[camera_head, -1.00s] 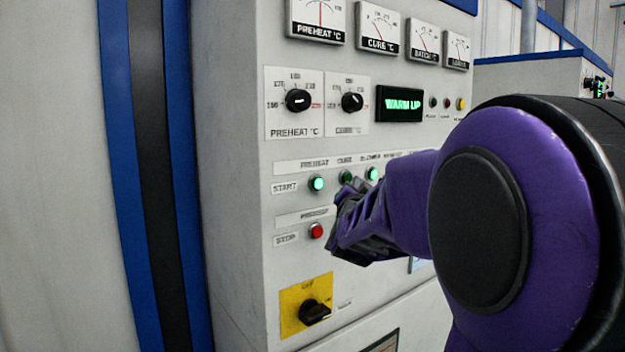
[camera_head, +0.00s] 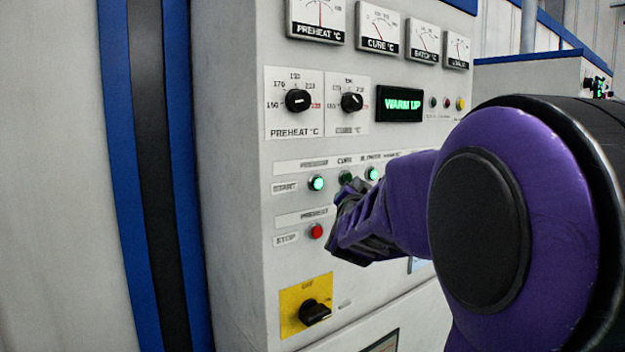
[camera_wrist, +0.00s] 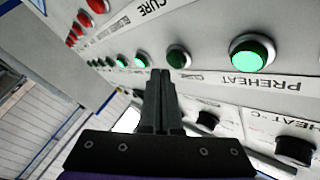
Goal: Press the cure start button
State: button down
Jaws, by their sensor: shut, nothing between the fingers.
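The cure start button (camera_head: 345,177) is a dark green, unlit-looking button in the start row, under the CURE label. It also shows in the wrist view (camera_wrist: 178,57), between the brightly lit preheat start button (camera_wrist: 252,53) and the lit blower button (camera_wrist: 141,61). My gripper (camera_head: 343,190) is shut and empty, with its tips close to the panel at the cure button's lower edge in the head view. In the wrist view the fingertips (camera_wrist: 161,72) appear just beside the cure button, toward the blower button. I cannot tell whether they touch the panel.
The lit preheat start button (camera_head: 316,183) is left of my gripper, with a red stop button (camera_head: 316,231) below it. A display (camera_head: 402,104) reads WARM UP above. A black rotary switch (camera_head: 314,311) on a yellow plate sticks out lower down.

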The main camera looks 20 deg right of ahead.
jog(key=shift+w, duration=0.1)
jog(key=shift+w+a, duration=0.15)
jog(key=shift+w, duration=0.15)
jog(key=shift+w+a, duration=0.15)
jog(key=shift+w, duration=0.3)
dwell(0.9)
jog(key=shift+s, duration=0.15)
jog(key=shift+s+d+b, duration=0.3)
jog(key=shift+s, duration=0.4)
jog(key=shift+s+d, duration=0.3)
jog(key=shift+s, duration=0.5)
jog(key=shift+s+d, duration=0.25)
jog(key=shift+s, duration=0.5)
jog(key=shift+s+d, duration=0.3)
jog(key=shift+s, duration=0.5)
